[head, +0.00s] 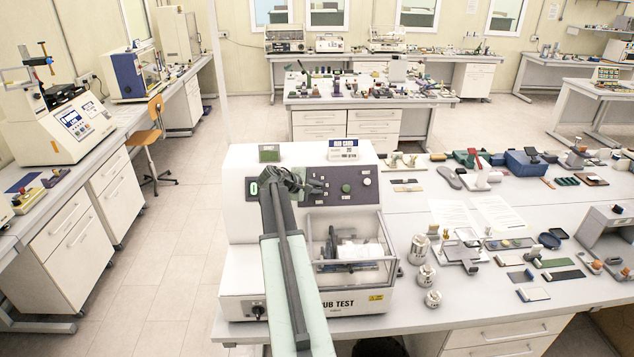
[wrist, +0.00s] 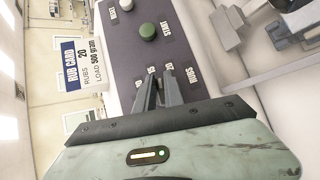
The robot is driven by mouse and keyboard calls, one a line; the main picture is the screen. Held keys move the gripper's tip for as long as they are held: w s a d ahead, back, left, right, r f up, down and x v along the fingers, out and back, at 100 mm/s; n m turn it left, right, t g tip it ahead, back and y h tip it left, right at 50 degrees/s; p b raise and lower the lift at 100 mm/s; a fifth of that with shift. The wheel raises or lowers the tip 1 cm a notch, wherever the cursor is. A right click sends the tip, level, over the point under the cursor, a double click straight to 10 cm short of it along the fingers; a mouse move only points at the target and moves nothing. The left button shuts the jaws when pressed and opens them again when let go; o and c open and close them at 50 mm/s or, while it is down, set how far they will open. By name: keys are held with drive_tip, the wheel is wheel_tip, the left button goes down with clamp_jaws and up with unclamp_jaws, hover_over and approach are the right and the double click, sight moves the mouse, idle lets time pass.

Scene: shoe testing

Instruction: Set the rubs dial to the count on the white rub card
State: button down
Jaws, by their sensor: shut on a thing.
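The white rub card (head: 343,150) with a blue header stands on top of the rub test machine (head: 240,245). In the wrist view the rub card (wrist: 83,50) reads RUBS 20, LOAD 500 gram. My gripper (wrist: 160,92) has its fingers at the dark control panel (wrist: 195,62), by the RUBS label and printed numbers, one reading 20. The fingers are shut on the rubs dial, which they hide, so its setting cannot be read. In the head view my gripper (head: 312,188) is at the panel's left part, and my arm covers some of the machine front.
A green START button (wrist: 147,31) and a white RESET button (wrist: 126,4) are on the panel beside the fingers. A lit green display (head: 253,188) is left of the panel. A clear-covered chamber (head: 350,250) is below. Metal weights (head: 419,249) stand on the bench to the right.

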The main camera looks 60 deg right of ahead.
drive_tip(key=shift+w+m+y+p, duration=0.1)
drive_tip(key=shift+m+y+p, duration=0.35)
drive_tip(key=shift+m, duration=0.25)
drive_tip(key=c, duration=1.4)
unclamp_jaws()
drive_tip(key=shift+c, duration=0.2)
drive_tip(key=shift+a+r+p, duration=0.2)
drive_tip(key=shift+r+p, duration=0.05)
drive_tip(key=shift+p, duration=0.1)
drive_tip(key=w+a, duration=0.3)
drive_tip(key=a, duration=0.9)
drive_tip(key=shift+a, duration=0.15)
drive_tip(key=shift+r, duration=0.1)
